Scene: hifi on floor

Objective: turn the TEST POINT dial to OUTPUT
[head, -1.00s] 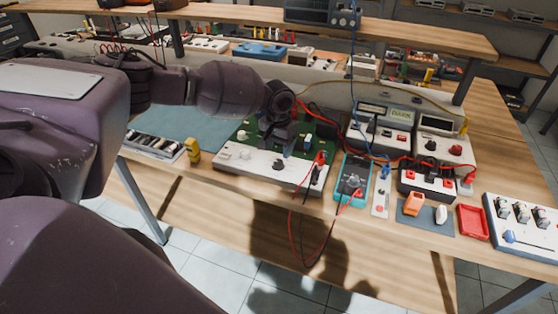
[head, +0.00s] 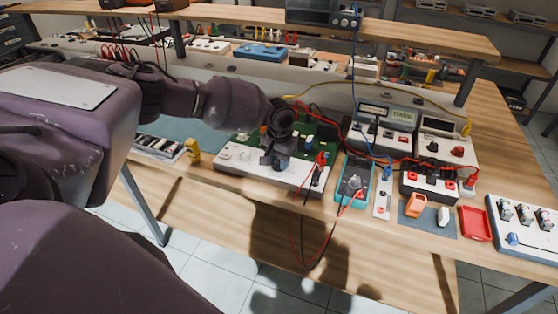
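The hi-fi unit has an exposed green circuit board (head: 323,133) and a white front panel (head: 248,166), and sits on the wooden bench. My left gripper (head: 279,164) is at the middle of this front panel, pointing down at it. A dark, round part shows at its tips; I cannot tell whether it is a dial or part of the gripper. The panel's lettering is too small to read, so the TEST POINT dial and its setting cannot be made out. The gripper's opening is not clear. My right gripper is out of view.
Red and black leads hang over the bench edge beside the panel's right end. A teal multimeter (head: 354,180) lies just right of it. A yellow object (head: 193,150) stands to the left. Meters, a red tray (head: 474,224) and a switch box (head: 521,224) fill the right.

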